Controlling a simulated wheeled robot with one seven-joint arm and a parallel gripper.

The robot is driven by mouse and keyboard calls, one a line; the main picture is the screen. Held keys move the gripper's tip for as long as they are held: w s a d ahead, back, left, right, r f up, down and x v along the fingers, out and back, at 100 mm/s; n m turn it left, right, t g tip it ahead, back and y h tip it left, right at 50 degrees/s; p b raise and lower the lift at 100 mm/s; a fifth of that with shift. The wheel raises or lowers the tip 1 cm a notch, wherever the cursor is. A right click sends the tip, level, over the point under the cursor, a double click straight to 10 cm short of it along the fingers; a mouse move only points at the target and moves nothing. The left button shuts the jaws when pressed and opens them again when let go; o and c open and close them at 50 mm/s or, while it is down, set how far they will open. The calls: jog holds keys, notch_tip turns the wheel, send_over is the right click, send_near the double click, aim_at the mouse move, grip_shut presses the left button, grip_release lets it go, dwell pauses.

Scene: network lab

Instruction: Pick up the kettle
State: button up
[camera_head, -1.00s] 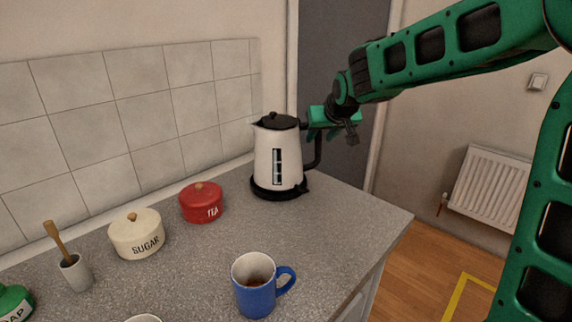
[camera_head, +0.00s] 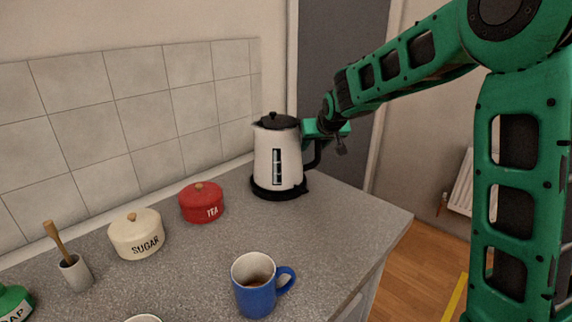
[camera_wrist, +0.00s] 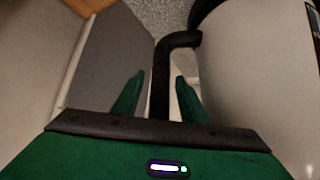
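The white kettle (camera_head: 276,158) with a black lid stands upright on its black base on the grey counter. Its black handle (camera_head: 314,158) is on the right side. My gripper (camera_head: 314,140) is at the upper part of the handle, partly hidden behind it in the head view. In the wrist view, my gripper (camera_wrist: 157,92) has its two green fingers apart, one on each side of the handle (camera_wrist: 163,80). Gaps show between the fingers and the handle. The kettle body (camera_wrist: 262,75) fills the right of the wrist view.
A blue mug (camera_head: 255,290) with brown contents stands at the counter's front. A red tea pot (camera_head: 202,207), a cream sugar pot (camera_head: 136,238) and a grey mortar (camera_head: 75,273) are to the left. The tiled wall (camera_head: 140,105) is behind. Counter around the kettle's front is clear.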

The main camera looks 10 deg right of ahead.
grip_shut()
jog(key=shift+r, duration=0.1)
dwell(1.1)
